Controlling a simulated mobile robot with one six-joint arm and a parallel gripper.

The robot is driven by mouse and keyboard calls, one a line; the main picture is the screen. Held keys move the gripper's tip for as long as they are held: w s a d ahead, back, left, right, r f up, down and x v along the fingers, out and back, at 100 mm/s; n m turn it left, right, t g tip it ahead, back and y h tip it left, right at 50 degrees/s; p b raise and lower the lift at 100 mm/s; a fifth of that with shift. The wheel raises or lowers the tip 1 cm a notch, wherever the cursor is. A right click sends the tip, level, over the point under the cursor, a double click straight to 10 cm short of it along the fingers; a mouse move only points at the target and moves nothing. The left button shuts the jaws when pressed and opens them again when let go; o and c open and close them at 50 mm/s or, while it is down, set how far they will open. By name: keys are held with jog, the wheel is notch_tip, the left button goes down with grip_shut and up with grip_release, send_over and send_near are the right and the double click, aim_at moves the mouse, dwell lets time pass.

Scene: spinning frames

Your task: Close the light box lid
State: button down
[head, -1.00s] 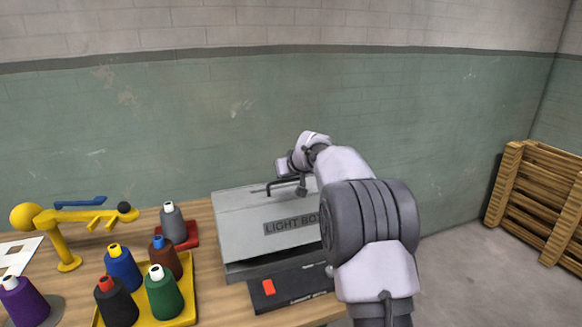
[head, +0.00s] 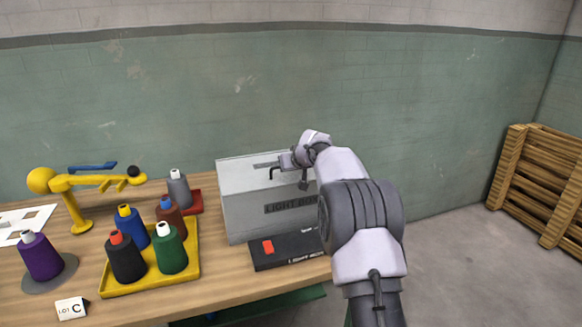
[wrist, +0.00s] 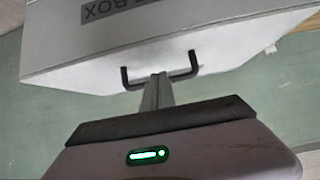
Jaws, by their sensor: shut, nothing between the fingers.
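The light box (head: 265,220) is a grey case on the table, with its label on the front face. Its lid (head: 240,172) looks down, with the top face level and no clear gap above the black front base (head: 285,252); my arm hides the right side. A dark handle (head: 271,175) stands on the lid; it also shows in the wrist view (wrist: 126,78). My gripper (wrist: 160,78) is shut and empty, its fingertips between the handle's two ends, close to the lid face. I cannot tell whether they touch it.
A yellow tray (head: 190,280) with several thread cones stands left of the box. A grey cone (head: 178,190) and a yellow arm-like stand (head: 75,195) are behind it. A purple cone (head: 40,257) is far left. Wooden pallets (head: 540,185) lean at the right.

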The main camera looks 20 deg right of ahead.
jog(key=shift+s+a+f, duration=0.1)
jog(key=shift+s+f, duration=0.05)
jog(key=shift+f, duration=0.7)
notch_tip(320, 180, up, 5)
jog(key=p, duration=0.2)
jog(key=shift+s+r+p, duration=0.1)
jog(key=shift+r+p, duration=0.05)
jog(key=shift+p, duration=0.15)
jog(key=s+f+b, duration=0.5)
jog(key=s, duration=0.4)
jog(key=s+a+r+g+y, duration=0.1)
jog(key=s+a+r, duration=0.25)
jog(key=s, duration=0.35)
jog(key=s+a+r+m, duration=0.1)
jog(key=s+a+r, duration=0.1)
jog(key=s+a, duration=0.35)
jog(key=s+a+r+g+y, duration=0.1)
jog(key=s+a+r, duration=0.25)
jog(key=s, duration=0.45)
jog(key=s+a+f+m+g, duration=0.1)
jog(key=s+a+f, duration=0.1)
jog(key=s, duration=1)
jog(key=s+a+f+m+g, duration=0.1)
jog(key=s+f, duration=0.4)
jog(key=s, duration=0.8)
jog(key=shift+a+m+g, duration=0.3)
jog(key=shift+a+m, duration=0.2)
jog(key=shift+m, duration=0.1)
